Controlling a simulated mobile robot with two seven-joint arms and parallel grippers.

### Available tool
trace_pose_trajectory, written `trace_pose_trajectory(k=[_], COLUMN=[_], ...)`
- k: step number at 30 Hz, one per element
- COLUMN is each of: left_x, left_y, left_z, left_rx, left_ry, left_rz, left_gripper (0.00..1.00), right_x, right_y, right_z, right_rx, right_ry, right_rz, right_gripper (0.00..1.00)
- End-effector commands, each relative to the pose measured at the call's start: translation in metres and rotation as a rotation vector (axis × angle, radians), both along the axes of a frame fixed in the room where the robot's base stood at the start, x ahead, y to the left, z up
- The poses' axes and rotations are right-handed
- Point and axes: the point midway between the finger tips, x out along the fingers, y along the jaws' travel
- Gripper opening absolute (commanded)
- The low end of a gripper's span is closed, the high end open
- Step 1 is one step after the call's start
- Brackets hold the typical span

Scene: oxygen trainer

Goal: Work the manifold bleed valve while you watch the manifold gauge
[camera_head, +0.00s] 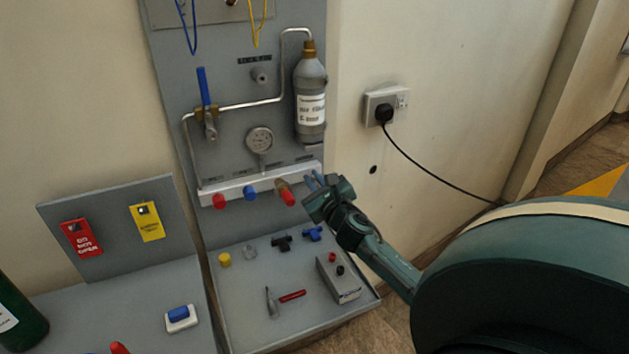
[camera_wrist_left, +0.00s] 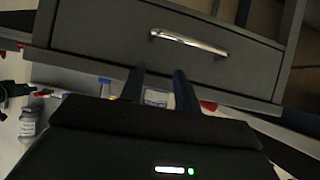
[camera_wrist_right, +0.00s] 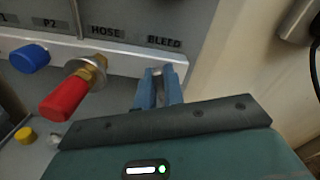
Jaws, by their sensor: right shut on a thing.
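The white manifold bar (camera_head: 245,187) runs across the grey panel, with red and blue handles along its front. The round manifold gauge (camera_head: 259,139) stands above it; its needle is too small to read. In the right wrist view a BLEED label (camera_wrist_right: 164,42) marks the bar's right end. My right gripper (camera_head: 314,180) is at that end. Its blue fingers (camera_wrist_right: 160,84) are shut on the bleed valve (camera_wrist_right: 157,71), of which only a small metallic part shows between the tips. My left gripper (camera_wrist_left: 160,88) is open, facing a grey drawer; it is out of the head view.
A red-handled hose valve (camera_wrist_right: 70,90) sits just left of my right fingers. A grey bottle (camera_head: 310,95) hangs above. Loose fittings and a grey box (camera_head: 338,279) lie on the lower shelf. A wall socket (camera_head: 385,105) with a black cable is at right.

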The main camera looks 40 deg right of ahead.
Motion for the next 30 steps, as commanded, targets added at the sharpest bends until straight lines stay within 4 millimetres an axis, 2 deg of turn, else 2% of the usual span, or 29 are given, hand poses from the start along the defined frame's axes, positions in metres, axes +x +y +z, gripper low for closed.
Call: trace_pose_trajectory(k=[8,21,30], left_x=[0.0003,-0.0002,-0.0003], left_y=[-0.0002,0.0017,0.0023], left_z=[0.0013,0.0029,0.0017], left_rx=[-0.001,0.005,0.006], left_ry=[-0.001,0.006,0.009], left_rz=[-0.001,0.003,0.005], left_gripper=[0.32,0.32,0.32], right_x=[-0.0002,-0.0007,-0.0008], right_y=[0.0001,-0.0013,-0.0014], right_z=[0.0001,-0.0001,-0.0005], right_rx=[0.025,0.376,0.409], right_ry=[-0.007,-0.118,-0.129], right_rz=[0.001,0.0,0.0], right_gripper=[0.0,0.0,0.0])
